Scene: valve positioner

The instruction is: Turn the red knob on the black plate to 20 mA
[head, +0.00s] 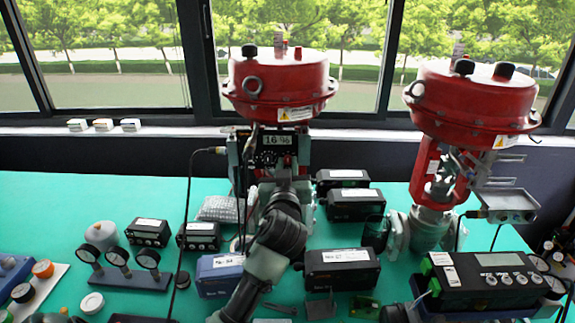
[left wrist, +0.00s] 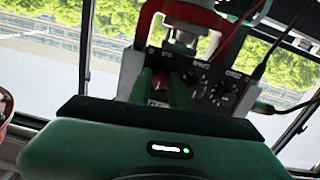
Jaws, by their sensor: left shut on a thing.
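The black plate (head: 264,141) is on the unit below the left-hand red actuator, and its small display reads 16 %. My left gripper (head: 277,168) reaches up to the front of this plate. In the left wrist view its two green fingers (left wrist: 169,92) are close together against the plate, shut on what appears to be the red knob. The fingers hide the knob almost fully, so its pointer cannot be read.
A second red actuator (head: 475,98) on a valve stands at the right. Black instrument boxes (head: 341,268), a blue box (head: 219,274) and gauges (head: 118,258) lie on the green bench (head: 65,208). A cable (head: 190,190) hangs left of my arm.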

